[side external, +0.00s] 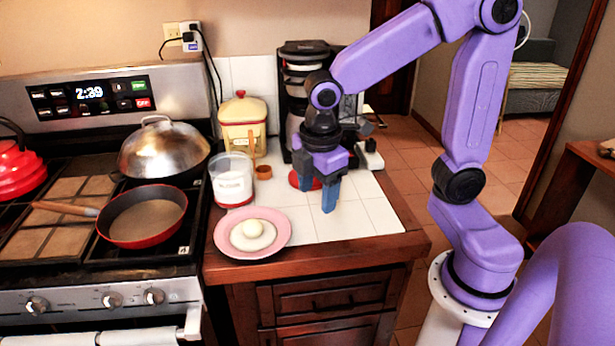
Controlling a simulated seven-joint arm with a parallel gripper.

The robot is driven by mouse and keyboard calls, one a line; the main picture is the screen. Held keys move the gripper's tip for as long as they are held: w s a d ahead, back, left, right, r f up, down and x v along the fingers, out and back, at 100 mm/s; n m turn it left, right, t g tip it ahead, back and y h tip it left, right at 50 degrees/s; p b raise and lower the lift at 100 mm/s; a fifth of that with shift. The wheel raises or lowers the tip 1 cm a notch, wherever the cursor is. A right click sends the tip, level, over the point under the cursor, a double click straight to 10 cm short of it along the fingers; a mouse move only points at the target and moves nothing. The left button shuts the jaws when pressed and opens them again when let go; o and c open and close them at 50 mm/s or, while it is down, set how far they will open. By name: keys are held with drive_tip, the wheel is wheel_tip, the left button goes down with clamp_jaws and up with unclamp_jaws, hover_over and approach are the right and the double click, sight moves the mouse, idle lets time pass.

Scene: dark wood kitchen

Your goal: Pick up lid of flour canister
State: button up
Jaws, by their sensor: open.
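A clear canister (232,181) with a label and a white fill stands on the white tiled counter, with no lid on its top. A white round piece with a knob (252,234), which looks like a lid, lies on a pink plate (224,238) at the counter's front left. A yellow canister with a red and yellow lid (243,111) stands behind; I cannot read any name on it. My gripper (318,191) points down with its blue fingers apart and empty, right of the clear canister and the plate. A red round object (300,182) is partly hidden behind its fingers.
A coffee maker (305,60) stands at the back, behind my gripper. The stove at left holds a red pan (143,218) and a domed steel lid (163,150). The tiles (365,215) at front right are clear.

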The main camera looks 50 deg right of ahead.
drive_tip(key=w+d+n+h, duration=0.1)
drive_tip(key=w+d, duration=0.2)
drive_tip(key=w, duration=0.4)
drive_tip(key=w+d+n+h, duration=0.1)
drive_tip(key=w+d, duration=0.3)
drive_tip(key=w, duration=0.2)
drive_tip(key=w+d+f+n+g+h, duration=0.1)
drive_tip(key=w+d, duration=0.3)
drive_tip(key=d, duration=0.3)
drive_tip(key=w+d+h, duration=0.1)
drive_tip(key=w+d, duration=0.4)
drive_tip(key=d, duration=0.1)
drive_tip(key=shift+y, duration=0.3)
drive_tip(key=x, duration=1.7)
drive_tip(key=shift+d, duration=0.3)
drive_tip(key=c, duration=1.1)
